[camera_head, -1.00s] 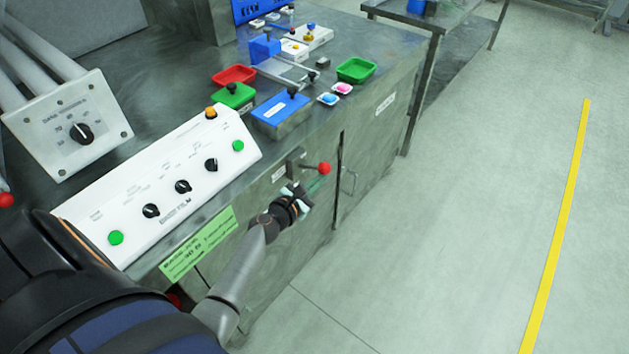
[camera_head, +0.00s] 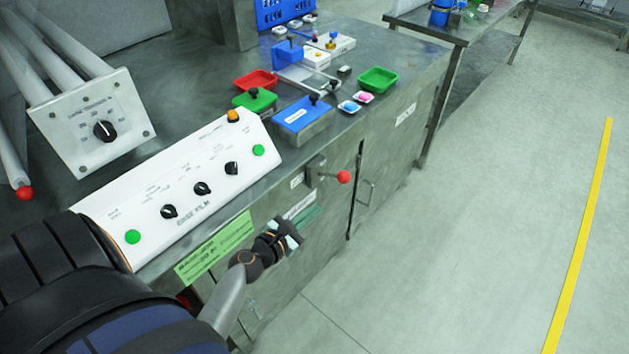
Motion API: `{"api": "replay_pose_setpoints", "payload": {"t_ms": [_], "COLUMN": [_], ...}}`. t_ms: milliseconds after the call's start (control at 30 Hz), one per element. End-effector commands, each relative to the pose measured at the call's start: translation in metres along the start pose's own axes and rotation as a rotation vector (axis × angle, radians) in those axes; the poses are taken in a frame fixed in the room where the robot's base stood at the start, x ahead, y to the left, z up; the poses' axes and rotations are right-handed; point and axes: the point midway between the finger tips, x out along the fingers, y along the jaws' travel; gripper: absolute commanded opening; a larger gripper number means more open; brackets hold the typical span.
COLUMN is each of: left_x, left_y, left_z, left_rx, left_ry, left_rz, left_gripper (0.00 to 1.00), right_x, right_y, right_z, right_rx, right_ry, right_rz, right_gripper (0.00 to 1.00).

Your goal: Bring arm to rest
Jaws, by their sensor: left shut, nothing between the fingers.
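My left arm comes in from the lower left. Its gripper (camera_head: 289,236) is shut and empty, in front of the steel cabinet's front face. It is below and to the left of the red-knobbed lever (camera_head: 343,177) and apart from it. My right gripper is not in view.
A white control panel (camera_head: 185,195) with black knobs and green buttons sits on the steel bench. Behind it are a blue-lidded box (camera_head: 301,113), a red tray (camera_head: 255,81) and a green tray (camera_head: 378,78). Open floor with a yellow line (camera_head: 583,235) lies to the right.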

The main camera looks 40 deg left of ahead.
Motion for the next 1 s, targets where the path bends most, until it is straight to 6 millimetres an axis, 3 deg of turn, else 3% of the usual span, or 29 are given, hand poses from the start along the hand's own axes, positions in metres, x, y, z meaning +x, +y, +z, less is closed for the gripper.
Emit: {"api": "replay_pose_setpoints", "payload": {"t_ms": [400, 533, 667, 833, 1000], "left_x": [0.0, -0.004, -0.019, -0.052, -0.091], "left_y": [-0.001, -0.014, -0.047, -0.097, -0.138], "left_z": [0.0, -0.004, -0.016, -0.037, -0.052], "left_rx": [0.009, 0.167, 0.585, 1.299, 1.985], "left_ry": [0.001, 0.026, 0.067, 0.049, -0.08], "left_rz": [-0.002, -0.044, -0.159, -0.366, -0.557], "left_gripper": [0.0, 0.0, 0.0, 0.0, 0.0], "right_x": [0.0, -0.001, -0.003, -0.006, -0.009], "right_y": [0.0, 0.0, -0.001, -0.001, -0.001], "right_z": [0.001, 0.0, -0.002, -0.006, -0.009], "right_rx": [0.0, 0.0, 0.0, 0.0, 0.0], "right_ry": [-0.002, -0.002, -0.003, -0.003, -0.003], "right_rz": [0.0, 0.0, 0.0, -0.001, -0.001], "right_gripper": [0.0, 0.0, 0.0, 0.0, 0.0]}}
